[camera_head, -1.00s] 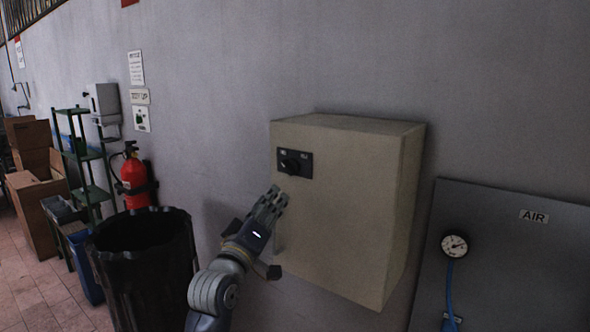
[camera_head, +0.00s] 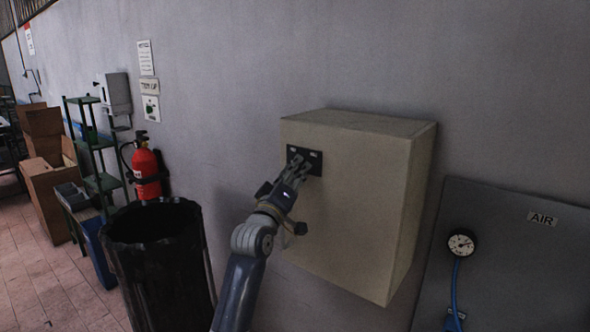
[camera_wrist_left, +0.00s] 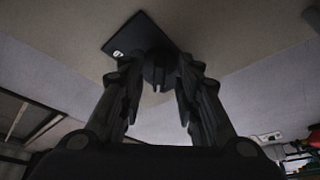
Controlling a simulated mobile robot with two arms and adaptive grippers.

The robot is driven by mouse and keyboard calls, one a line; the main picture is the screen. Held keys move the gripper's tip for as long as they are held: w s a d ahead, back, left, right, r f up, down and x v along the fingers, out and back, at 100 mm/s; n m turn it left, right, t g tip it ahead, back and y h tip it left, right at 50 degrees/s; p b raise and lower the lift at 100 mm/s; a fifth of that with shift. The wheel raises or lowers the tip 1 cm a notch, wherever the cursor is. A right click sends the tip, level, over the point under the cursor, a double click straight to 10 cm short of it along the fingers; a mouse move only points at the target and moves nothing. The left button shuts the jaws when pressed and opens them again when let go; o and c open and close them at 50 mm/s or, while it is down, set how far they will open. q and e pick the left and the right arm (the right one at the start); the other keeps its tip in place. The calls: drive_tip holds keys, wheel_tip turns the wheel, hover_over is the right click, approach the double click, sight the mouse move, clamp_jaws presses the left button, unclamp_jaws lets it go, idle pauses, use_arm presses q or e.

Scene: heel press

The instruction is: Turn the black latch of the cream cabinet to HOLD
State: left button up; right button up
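The cream cabinet (camera_head: 355,215) hangs on the grey wall, right of the middle in the head view. Its black latch plate (camera_head: 315,157) is at the upper left of the front face, with small pale labels too small to read. My left gripper (camera_head: 300,166) is at this plate and covers most of the latch. In the left wrist view the black latch (camera_wrist_left: 156,74) stands out from the plate between the two fingers of my left gripper (camera_wrist_left: 157,64). The fingers are apart, one on each side of the latch. I cannot tell whether they touch it. My right gripper is not in view.
A dark bin (camera_head: 160,262) stands left of my left arm. A red fire extinguisher (camera_head: 146,170) hangs on the wall behind it. A grey AIR panel (camera_head: 520,265) with a gauge (camera_head: 461,243) is right of the cabinet. Free wall lies left of the cabinet.

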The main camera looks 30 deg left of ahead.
use_arm(q)
clamp_jaws()
idle(0.3)
